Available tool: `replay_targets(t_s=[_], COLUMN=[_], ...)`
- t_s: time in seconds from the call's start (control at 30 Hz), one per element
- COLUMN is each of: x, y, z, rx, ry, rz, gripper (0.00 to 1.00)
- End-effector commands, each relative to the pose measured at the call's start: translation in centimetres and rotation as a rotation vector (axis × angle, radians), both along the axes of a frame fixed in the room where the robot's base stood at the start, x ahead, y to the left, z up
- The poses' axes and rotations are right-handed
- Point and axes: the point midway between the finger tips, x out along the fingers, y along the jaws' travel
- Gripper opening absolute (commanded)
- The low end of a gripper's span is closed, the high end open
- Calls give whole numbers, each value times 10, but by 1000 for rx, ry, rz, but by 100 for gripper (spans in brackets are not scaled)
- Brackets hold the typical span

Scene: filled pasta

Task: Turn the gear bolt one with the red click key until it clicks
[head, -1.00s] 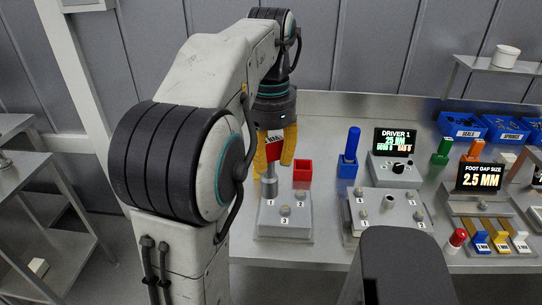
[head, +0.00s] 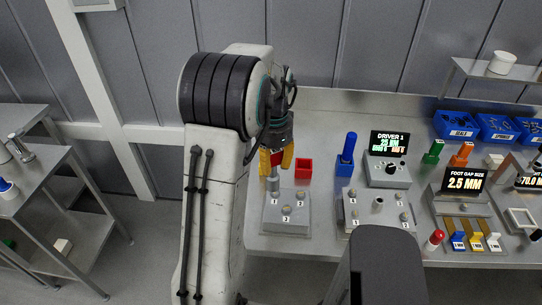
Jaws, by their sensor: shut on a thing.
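My gripper (head: 277,159), with yellow fingers, is shut on the red click key (head: 275,158). The key is upright, its grey shaft pointing down over the spot marked 1 on the grey gear block (head: 285,222). The shaft's lower end (head: 273,185) stands at gear bolt one, which it hides; I cannot tell how fully it is seated. The two bolts marked 2 (head: 300,195) and 3 (head: 286,210) show on the same block. My arm hides part of the key's upper end.
An empty red holder (head: 303,168) stands just right of the gripper. A blue driver stands in its blue holder (head: 345,168). A shelf (head: 40,190) stands at left.

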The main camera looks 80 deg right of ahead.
Motion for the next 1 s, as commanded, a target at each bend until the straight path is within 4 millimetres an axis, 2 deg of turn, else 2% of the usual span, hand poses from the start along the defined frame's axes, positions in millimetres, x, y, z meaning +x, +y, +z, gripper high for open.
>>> replay_targets(t_s=[0.1, 0.3, 1.0], x=[-1, -3, -3], y=[-19, -35, -40], z=[-4, -4, -5], rx=[-4, -5, -2], ry=[0, 0, -1], rz=[-14, -26, -36], gripper=[0, 0, 0])
